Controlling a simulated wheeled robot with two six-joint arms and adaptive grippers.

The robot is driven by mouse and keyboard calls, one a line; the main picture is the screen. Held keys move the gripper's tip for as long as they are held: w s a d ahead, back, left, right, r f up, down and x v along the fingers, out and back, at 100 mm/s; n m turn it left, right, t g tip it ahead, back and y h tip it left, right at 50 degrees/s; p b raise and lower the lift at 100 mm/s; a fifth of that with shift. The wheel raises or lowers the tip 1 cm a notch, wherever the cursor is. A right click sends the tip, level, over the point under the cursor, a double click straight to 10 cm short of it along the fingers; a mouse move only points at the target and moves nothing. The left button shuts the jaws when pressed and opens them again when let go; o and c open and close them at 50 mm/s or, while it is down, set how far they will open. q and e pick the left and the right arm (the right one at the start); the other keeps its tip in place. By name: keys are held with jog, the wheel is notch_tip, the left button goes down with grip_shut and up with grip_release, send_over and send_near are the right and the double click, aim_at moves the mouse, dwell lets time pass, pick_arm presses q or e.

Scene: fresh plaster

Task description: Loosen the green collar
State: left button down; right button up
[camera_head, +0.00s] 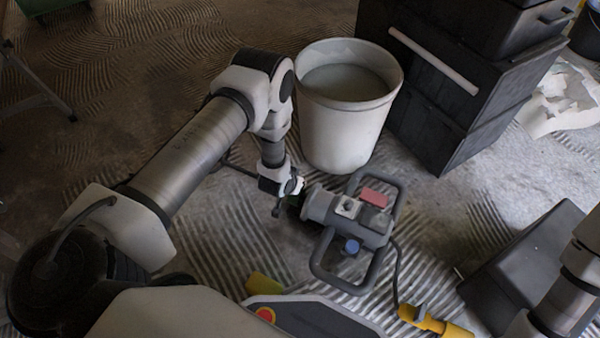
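A grey mixer power tool (372,222) with a looped handle frame, a red patch and a blue knob lies on the floor in the middle. Its nose points left. The green collar (295,201) shows as a small bit of green at the tip of that nose, mostly hidden by my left gripper. My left gripper (287,197) is at the collar, with dark fingers on either side of it. I cannot tell whether the fingers press on it. My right arm enters at the lower right edge; its gripper is outside the picture.
A white bucket (345,135) stands behind the tool, beside stacked black cases (440,75). A dark box (525,265) is at the right. A cable runs from the tool to a yellow piece (435,322). A yellow-green block (264,284) lies in front.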

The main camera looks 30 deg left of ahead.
pick_arm(q)
jog(key=shift+s+t+p, duration=0.35)
jog(key=shift+s+t, duration=0.5)
jog(key=shift+t, duration=0.05)
jog(key=shift+s+f+t, duration=0.25)
jog(key=shift+s+t, duration=0.25)
jog(key=shift+t, duration=0.4)
jog(key=shift+s+f+t+b, duration=0.4)
jog(key=shift+s+t+b, duration=0.2)
jog(key=shift+t, duration=0.7)
jog(key=shift+s+f+t+b, duration=0.4)
jog(key=shift+s+t+b, duration=0.2)
jog(key=shift+t, duration=0.7)
jog(key=shift+s+f+t+b, duration=0.45)
jog(key=shift+t+b, duration=0.25)
jog(key=shift+t, duration=0.6)
jog(key=shift+s+r, duration=0.1)
jog(key=c, duration=1.1)
grip_release()
